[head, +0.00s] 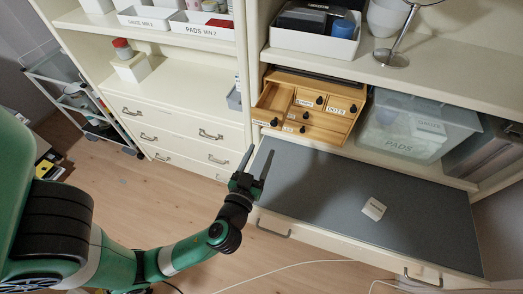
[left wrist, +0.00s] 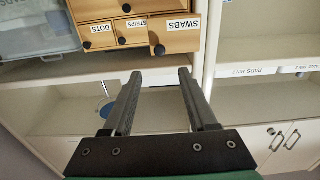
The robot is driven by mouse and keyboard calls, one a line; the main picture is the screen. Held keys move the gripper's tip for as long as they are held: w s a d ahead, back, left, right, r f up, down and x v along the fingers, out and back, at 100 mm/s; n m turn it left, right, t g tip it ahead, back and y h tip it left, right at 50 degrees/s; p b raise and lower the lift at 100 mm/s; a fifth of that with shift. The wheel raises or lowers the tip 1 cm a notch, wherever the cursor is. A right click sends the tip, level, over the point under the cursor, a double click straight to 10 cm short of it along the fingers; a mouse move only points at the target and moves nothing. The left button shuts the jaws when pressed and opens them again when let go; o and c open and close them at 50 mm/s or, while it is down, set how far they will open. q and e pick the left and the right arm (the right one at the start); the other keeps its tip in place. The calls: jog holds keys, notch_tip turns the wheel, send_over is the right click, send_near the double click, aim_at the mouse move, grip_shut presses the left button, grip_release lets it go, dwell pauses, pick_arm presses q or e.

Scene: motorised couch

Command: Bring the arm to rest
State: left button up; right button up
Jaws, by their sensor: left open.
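My left gripper (head: 257,158) is open and empty in the head view. It hangs in the air at the left edge of the pull-out grey-topped shelf (head: 330,205), in front of the cabinet. Its two fingers also show apart in the left wrist view (left wrist: 160,74), with nothing between them. My left arm, green and black, reaches in from the lower left. My right gripper is not in view.
A small wooden drawer unit (head: 325,108) stands behind the grey shelf, its left drawer (head: 270,104) pulled out. A small white box (head: 373,208) lies on the shelf. A clear PADS bin (head: 410,128) stands right. A trolley (head: 75,100) stands far left. The wooden floor is mostly clear.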

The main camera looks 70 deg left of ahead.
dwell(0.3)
pick_arm(q)
jog(key=w+d+r+n+t, duration=0.15)
jog(key=w+r, duration=0.25)
jog(key=r, duration=0.6)
jog(key=w+d+r+n+t, duration=0.1)
jog(key=w+d+r+t, duration=0.25)
jog(key=r, duration=0.75)
jog(key=w+d+r+n+t, duration=0.15)
jog(key=w+r, duration=0.35)
jog(key=r, duration=0.5)
jog(key=s+d+r+m+t+h, duration=0.3)
jog(key=d+r+m+t+h, duration=0.25)
jog(key=r+m+h, duration=0.25)
jog(key=s+d+r+m+t+h, duration=0.2)
jog(key=d+r+m+t+h, duration=0.2)
jog(key=d+r+m+h, duration=0.35)
notch_tip(320, 180, up, 32)
jog(key=p, duration=3.1)
jog(key=shift+a+f+n, duration=0.25)
jog(key=shift+a+n, duration=0.05)
jog(key=shift+n, duration=0.05)
jog(key=shift+s, duration=0.1)
